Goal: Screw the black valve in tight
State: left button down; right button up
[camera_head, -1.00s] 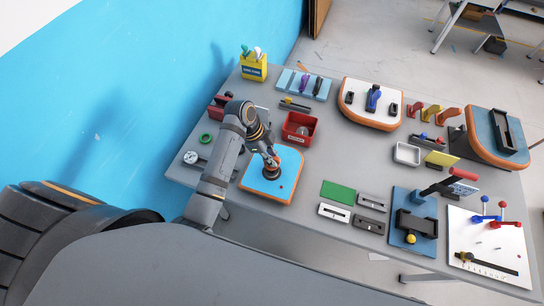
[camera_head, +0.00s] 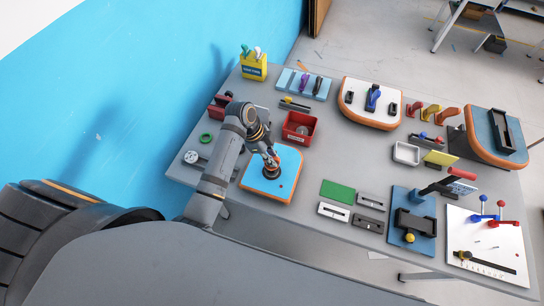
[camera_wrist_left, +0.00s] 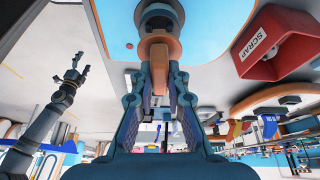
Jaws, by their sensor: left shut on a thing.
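The blue board with an orange rim (camera_head: 257,187) lies at the near left of the table. My left gripper (camera_head: 271,163) is over its middle, pointing down. It is shut on the black valve (camera_head: 271,173), which stands upright at the board, partly hidden by the fingers. In the left wrist view the fingers (camera_wrist_left: 159,82) close around an orange part, with the dark round valve body (camera_wrist_left: 160,22) beyond it. How deep the thread sits cannot be seen. My right gripper (camera_wrist_left: 78,70) shows only in the left wrist view, raised off to the side, fingers apart and empty.
A red scrap bin (camera_head: 298,128) stands just behind the board. A green ring (camera_head: 206,139) and a gauge (camera_head: 191,157) lie to the left. A green plate (camera_head: 337,191) and slotted blocks lie to the right. Other fixtures fill the right side.

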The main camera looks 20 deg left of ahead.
pick_arm(q)
jog(key=shift+f+b, duration=0.3)
jog(key=shift+f, duration=0.45)
jog(key=c, duration=1.3)
grip_release()
jog(key=v, duration=1.2)
jog(key=shift+o, duration=0.4)
